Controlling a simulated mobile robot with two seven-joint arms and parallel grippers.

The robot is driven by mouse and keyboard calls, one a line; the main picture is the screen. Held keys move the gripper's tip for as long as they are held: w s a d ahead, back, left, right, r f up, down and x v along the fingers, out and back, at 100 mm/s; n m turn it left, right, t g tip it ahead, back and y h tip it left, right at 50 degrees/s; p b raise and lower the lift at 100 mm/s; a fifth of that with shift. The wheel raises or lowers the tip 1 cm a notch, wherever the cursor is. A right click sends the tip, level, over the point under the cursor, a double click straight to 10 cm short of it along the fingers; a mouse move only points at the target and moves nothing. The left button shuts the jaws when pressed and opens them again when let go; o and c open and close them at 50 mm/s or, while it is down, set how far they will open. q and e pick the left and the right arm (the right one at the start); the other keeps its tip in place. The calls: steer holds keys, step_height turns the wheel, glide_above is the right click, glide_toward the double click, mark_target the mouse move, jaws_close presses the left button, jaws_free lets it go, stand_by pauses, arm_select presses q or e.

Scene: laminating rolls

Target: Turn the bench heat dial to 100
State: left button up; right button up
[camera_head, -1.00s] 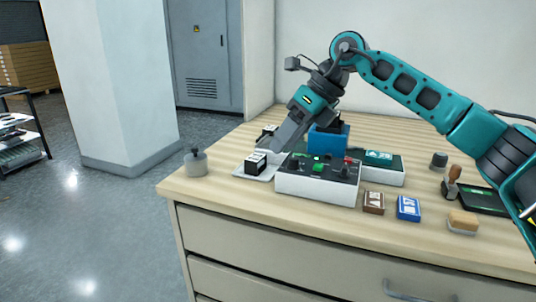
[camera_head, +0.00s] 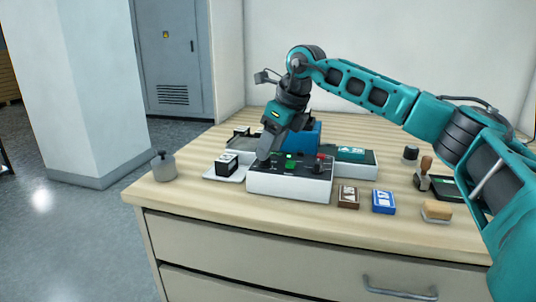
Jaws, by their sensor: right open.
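A white control box (camera_head: 290,185) with a dark top panel stands on the bench. The panel carries a green button (camera_head: 290,164), a black dial (camera_head: 318,168) at its right end with a red part behind it, and controls at its left end. My right gripper (camera_head: 263,156) points down over the panel's left end, its jaws open. It partly covers the controls there, so I cannot tell whether it touches a dial. The dial markings are too small to read, and I cannot tell which dial is the bench heat one. My left gripper is not in view.
A black-and-white block (camera_head: 227,164) sits on a pale plate left of the box, with a grey weight (camera_head: 163,167) farther left. A brown box (camera_head: 348,197), a blue box (camera_head: 383,202) and stamps (camera_head: 436,210) lie to the right. The bench's front strip is clear.

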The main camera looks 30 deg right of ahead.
steer(key=shift+x, duration=1.05)
jaws_close()
